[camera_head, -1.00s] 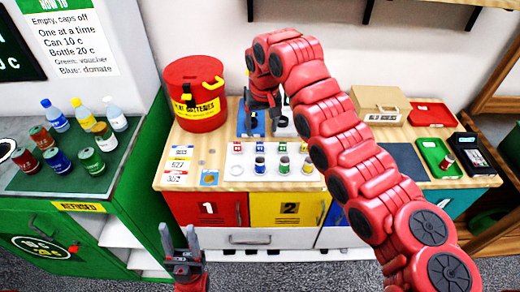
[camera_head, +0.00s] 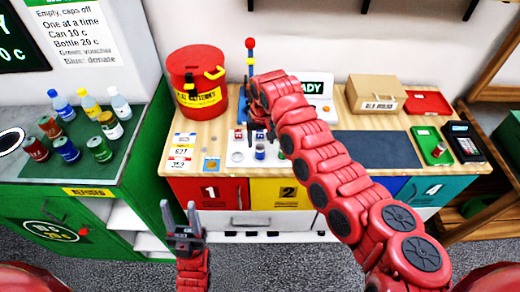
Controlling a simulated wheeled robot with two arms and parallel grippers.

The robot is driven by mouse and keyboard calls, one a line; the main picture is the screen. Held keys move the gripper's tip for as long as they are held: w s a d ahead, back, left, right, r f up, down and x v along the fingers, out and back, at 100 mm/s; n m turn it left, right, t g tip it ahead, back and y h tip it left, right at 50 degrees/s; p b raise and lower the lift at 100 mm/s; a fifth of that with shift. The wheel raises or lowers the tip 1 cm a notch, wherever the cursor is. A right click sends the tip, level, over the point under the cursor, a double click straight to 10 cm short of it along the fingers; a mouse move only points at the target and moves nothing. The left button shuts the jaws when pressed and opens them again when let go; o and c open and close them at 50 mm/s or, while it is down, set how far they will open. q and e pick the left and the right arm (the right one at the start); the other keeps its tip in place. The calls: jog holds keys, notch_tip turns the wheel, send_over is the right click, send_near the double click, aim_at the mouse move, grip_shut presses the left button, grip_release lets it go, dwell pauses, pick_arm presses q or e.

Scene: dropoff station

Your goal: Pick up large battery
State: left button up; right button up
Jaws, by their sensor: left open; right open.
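Small cylindrical cells stand on a white board on the wooden counter, partly hidden by my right arm. A blue-banded cell (camera_head: 260,151) shows below my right gripper, and another (camera_head: 238,134) stands just to the left. I cannot tell which is the large battery. My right gripper (camera_head: 260,127) is low over the board's back part, open; its fingertips are mostly hidden, and I cannot tell whether they touch a cell. My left gripper (camera_head: 182,222) is open and empty in front of the counter, fingers pointing up.
A red battery bin (camera_head: 190,75) stands at the counter's back left. A cardboard box (camera_head: 376,92), a red tray (camera_head: 428,103), a green tray (camera_head: 421,137) and a card terminal (camera_head: 464,141) are on the right. Bottles and cans stand on the green left unit (camera_head: 35,168). The dark mat (camera_head: 375,150) is bare.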

aim_at(260, 147)
jog(key=f, duration=0.1)
jog(key=f+p, duration=0.2)
jog(key=shift+w+a+f, duration=0.1)
jog(key=shift+a+f, duration=0.15)
jog(key=shift+f, duration=0.15)
jog(key=shift+w+f, duration=0.1)
jog(key=shift+f, duration=0.5)
grip_shut()
